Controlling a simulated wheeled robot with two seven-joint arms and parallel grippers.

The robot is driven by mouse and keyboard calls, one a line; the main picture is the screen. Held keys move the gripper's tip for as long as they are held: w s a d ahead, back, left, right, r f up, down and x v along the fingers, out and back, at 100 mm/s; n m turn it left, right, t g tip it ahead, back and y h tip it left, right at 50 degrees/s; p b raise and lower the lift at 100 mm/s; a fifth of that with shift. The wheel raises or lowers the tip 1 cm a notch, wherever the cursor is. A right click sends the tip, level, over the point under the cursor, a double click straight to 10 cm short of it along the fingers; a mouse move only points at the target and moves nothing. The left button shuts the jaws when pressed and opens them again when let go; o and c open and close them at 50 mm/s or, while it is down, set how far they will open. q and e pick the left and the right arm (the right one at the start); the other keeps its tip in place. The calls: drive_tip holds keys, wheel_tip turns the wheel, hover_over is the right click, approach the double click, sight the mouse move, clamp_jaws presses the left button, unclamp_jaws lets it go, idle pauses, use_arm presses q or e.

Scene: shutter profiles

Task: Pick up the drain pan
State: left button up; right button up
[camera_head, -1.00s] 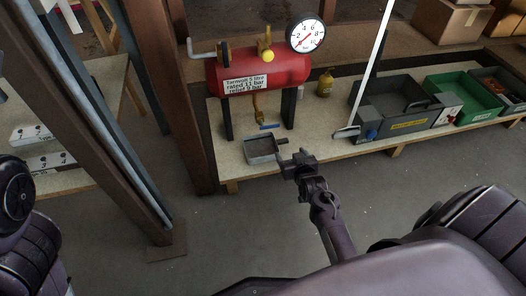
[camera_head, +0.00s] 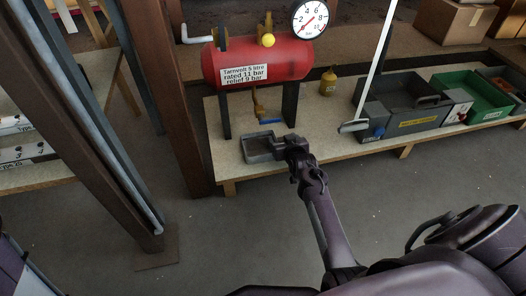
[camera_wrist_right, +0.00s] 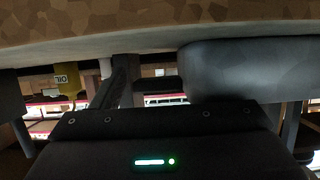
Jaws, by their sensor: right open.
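The drain pan (camera_head: 262,153) is a small grey open tray on the light bench top, in front of the red air tank. My right gripper (camera_head: 284,144) reaches in from below. Its jaws are at the right side of the pan, where the short handle was visible earlier. The gripper now hides that handle, and I cannot tell whether the jaws touch it. The jaws are open. The right wrist view shows my dark gripper body close up, with the bench surface along the top. My left gripper is not in view.
The red tank (camera_head: 290,62) with its gauge (camera_head: 311,18) stands behind the pan, its blue-handled drain valve (camera_head: 268,121) just above it. An oil can (camera_head: 328,82), a grey toolbox (camera_head: 408,123) and a green bin (camera_head: 480,106) stand right. A brown post (camera_head: 178,120) rises left.

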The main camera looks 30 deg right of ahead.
drive_tip(key=shift+r, duration=0.1)
drive_tip(key=c, duration=1.5)
drive_tip(key=shift+o, duration=0.2)
